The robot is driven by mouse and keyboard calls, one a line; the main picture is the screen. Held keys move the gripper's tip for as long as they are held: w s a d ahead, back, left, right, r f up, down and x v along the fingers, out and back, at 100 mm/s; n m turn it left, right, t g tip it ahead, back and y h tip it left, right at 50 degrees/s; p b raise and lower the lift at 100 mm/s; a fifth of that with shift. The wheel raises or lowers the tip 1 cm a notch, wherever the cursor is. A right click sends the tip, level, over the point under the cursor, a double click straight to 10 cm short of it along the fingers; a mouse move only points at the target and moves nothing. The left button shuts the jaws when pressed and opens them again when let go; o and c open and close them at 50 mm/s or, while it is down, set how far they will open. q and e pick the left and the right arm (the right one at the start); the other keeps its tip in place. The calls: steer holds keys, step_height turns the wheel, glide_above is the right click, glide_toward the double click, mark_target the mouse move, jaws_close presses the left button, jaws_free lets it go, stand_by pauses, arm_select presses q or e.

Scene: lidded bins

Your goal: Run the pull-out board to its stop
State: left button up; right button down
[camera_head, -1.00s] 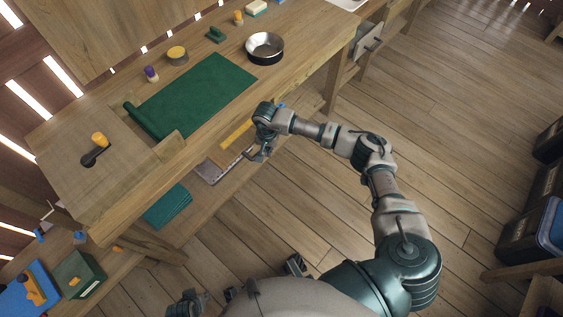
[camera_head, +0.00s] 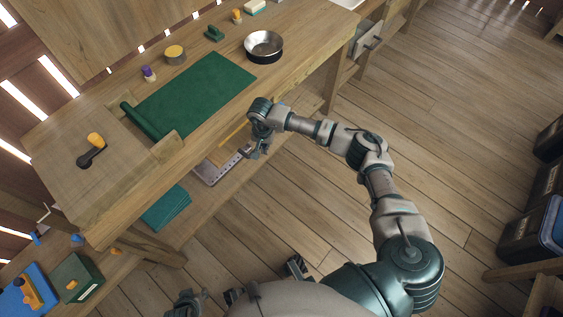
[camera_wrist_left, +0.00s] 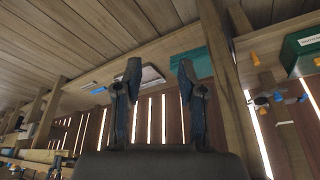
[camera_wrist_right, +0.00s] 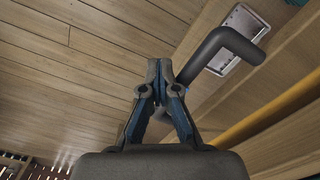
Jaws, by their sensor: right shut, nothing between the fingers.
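No board clearly shows as pulled out; which part of the bench (camera_head: 300,75) is the pull-out board I cannot tell. A dark bent bar (camera_wrist_right: 225,42), like a handle, shows in the right wrist view beside my right gripper (camera_wrist_right: 160,72). That gripper is shut and empty, its tips apart from or just beside the bar. In the head view my right gripper (camera_head: 257,153) is low at the bench's front edge, partly hidden by its wrist. A yellow bar (camera_wrist_right: 270,117) runs along the bench's underside. My left gripper (camera_wrist_left: 160,78) is open and empty, below bench height.
On the bench are a green mat (camera_head: 205,92), a metal bowl (camera_head: 264,43) and an orange-knobbed crank (camera_head: 93,147). The lower shelf holds a metal tray (camera_head: 212,172) and a teal stack (camera_head: 166,208). Open floor (camera_head: 460,130) lies to the right.

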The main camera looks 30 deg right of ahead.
steer(key=shift+w+a+b, duration=0.4)
steer(key=shift+w+b, duration=0.35)
steer(key=shift+w, duration=0.1)
steer(key=shift+w+a+b, duration=0.2)
steer(key=shift+w+b, duration=0.3)
steer(key=shift+w, duration=0.05)
arm_select(q)
steer(key=w+d+r+t+h+p, duration=0.2)
steer(key=w+d+r+t, duration=0.2)
steer(key=w+r+t, duration=0.4)
steer(key=w+r, duration=0.3)
steer(key=w, duration=0.1)
arm_select(e)
step_height(320, 180, up, 7)
stand_by(3.2)
arm_select(q)
steer(key=shift+w+d+r, duration=0.1)
arm_select(e)
steer(key=shift+w, duration=0.1)
